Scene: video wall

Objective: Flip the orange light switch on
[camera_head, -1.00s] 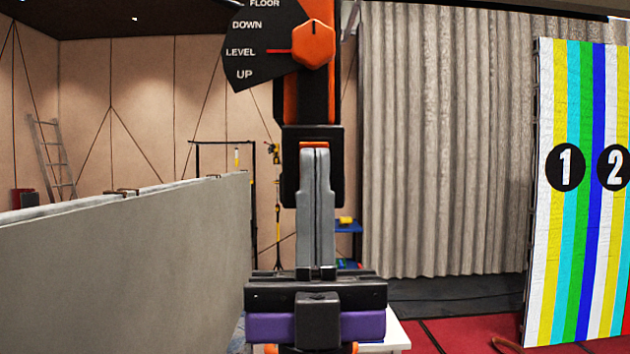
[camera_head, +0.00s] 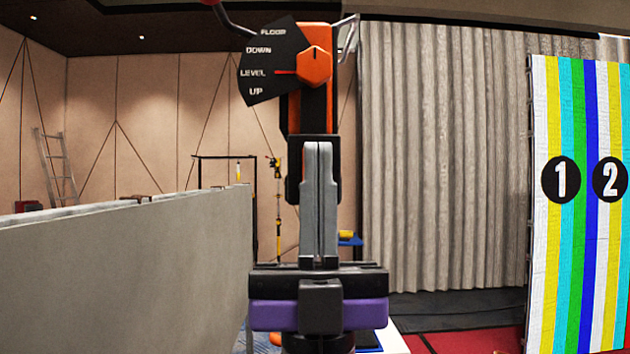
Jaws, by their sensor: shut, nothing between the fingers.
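My gripper (camera_head: 318,150) is shut and empty, with its grey fingers pointing up in the middle of the head view. Its purple and black body (camera_head: 318,300) is below. Right behind the fingers is a black box (camera_head: 294,155) on an upright black and orange post (camera_head: 316,112). The fingers cover the middle of this box, so no orange switch shows on it now. I cannot tell whether the fingers touch the box or what position a switch behind them has.
Above, an orange knob (camera_head: 316,66) sits on a black dial plate (camera_head: 270,66) marked FLOOR, DOWN, LEVEL and UP. A grey panel (camera_head: 120,270) stands at left. A striped panel (camera_head: 575,270) numbered 1 and 2 stands at right, before a grey curtain (camera_head: 440,150).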

